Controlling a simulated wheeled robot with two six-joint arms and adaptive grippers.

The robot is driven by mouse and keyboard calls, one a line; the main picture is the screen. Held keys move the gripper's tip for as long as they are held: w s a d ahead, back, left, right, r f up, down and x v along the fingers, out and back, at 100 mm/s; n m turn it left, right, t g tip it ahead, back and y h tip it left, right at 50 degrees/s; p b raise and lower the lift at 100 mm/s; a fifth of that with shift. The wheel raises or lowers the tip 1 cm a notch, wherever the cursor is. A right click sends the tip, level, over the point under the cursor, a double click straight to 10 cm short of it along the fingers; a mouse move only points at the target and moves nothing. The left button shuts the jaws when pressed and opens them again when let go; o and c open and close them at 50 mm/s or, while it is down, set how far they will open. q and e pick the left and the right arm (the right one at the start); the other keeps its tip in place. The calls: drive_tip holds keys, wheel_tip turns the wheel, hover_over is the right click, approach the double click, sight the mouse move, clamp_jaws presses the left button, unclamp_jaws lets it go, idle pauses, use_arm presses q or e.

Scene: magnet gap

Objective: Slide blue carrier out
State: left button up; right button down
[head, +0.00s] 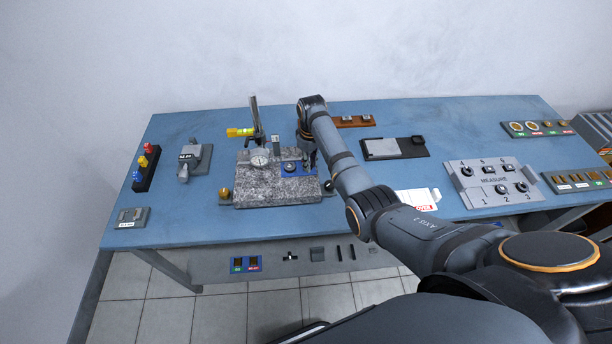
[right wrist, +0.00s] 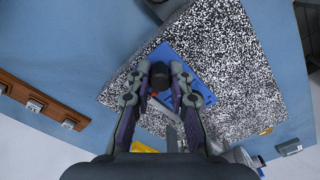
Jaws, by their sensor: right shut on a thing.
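The blue carrier (head: 299,173) lies on the speckled granite plate (head: 250,193), with a small round part on it. In the right wrist view the carrier (right wrist: 196,66) is a blue plate partly hidden by my fingers. My right gripper (head: 313,160) is at the carrier's right side, reaching down from above. In the wrist view its fingers are closed around a dark knob (right wrist: 160,76) over the carrier. How the knob joins the carrier is hidden. My left gripper is not in view.

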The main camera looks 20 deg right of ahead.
drive_tip(key=shift+d, duration=0.2)
drive_tip(key=c, duration=1.5)
unclamp_jaws()
drive_tip(key=shift+s, duration=0.1)
drive_tip(key=shift+o, duration=0.9)
drive_tip(key=shift+d, duration=0.1)
drive_tip(key=shift+o, duration=0.6)
drive_tip(key=shift+s, duration=0.1)
drive_tip(key=shift+r, duration=0.5)
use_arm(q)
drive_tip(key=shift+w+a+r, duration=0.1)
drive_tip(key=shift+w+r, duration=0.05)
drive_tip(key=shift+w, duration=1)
use_arm(e)
wheel_tip(320, 180, up, 11)
